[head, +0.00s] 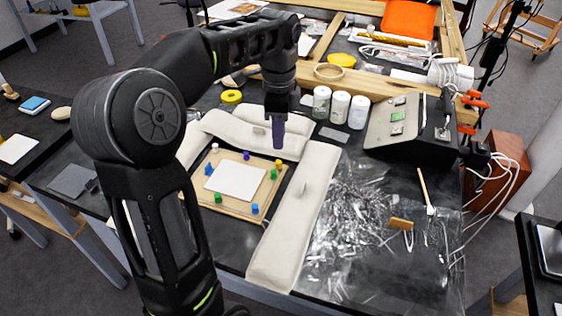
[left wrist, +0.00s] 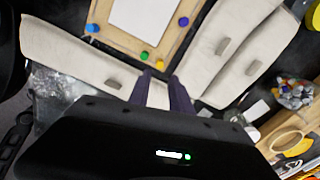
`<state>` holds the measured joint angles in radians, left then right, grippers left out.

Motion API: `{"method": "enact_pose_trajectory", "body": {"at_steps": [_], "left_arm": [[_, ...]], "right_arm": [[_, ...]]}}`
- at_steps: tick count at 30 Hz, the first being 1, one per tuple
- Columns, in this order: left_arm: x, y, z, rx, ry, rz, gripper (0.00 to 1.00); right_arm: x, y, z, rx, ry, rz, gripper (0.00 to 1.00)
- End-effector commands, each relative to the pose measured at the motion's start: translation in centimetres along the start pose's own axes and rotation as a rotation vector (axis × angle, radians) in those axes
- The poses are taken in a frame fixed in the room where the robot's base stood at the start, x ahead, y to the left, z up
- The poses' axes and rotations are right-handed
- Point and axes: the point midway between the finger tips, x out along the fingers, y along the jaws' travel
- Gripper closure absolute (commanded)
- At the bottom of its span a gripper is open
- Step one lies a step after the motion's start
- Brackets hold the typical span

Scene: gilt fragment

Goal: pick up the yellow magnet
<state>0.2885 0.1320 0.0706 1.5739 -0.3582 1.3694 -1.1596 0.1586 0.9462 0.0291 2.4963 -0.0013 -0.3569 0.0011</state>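The yellow magnet (head: 278,163) sits on the tan-rimmed board (head: 236,207), near its upper right corner, with a green magnet (head: 273,174) beside it. In the left wrist view the yellow magnet (left wrist: 158,61) lies just beyond the fingertips, close to the green magnet (left wrist: 145,56). My left gripper (head: 279,146) points down over a pale padded strip by that corner. Its two purple fingers (left wrist: 161,78) are apart, with nothing seen between them. My right gripper is not in view.
Pale padded strips (head: 283,245) border the board; small grey weights lie on them. A white sheet (head: 235,181) and other coloured magnets are on the board. Jars (head: 340,107) stand behind the gripper. Clear crumpled plastic (head: 350,215) covers the table at right.

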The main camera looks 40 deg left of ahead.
Motion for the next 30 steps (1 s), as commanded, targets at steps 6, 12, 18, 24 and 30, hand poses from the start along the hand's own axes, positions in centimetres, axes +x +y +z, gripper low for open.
{"method": "enact_pose_trajectory", "body": {"at_steps": [6,12,18,24,30], "left_arm": [[2.0,0.0,0.0,0.000,-0.001,0.002,0.75],[2.6,0.0,0.0,0.000,0.000,0.000,0.75],[2.7,0.0,0.0,0.000,0.000,0.001,0.75],[4.9,0.1,0.2,0.000,-0.002,0.005,0.75],[7.5,0.1,0.2,0.000,0.000,0.002,0.75]], "right_arm": [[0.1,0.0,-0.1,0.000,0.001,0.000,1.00],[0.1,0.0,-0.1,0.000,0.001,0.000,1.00],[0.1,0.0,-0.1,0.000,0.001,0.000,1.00],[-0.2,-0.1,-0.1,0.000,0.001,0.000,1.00],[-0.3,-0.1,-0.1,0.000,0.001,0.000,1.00]]}}
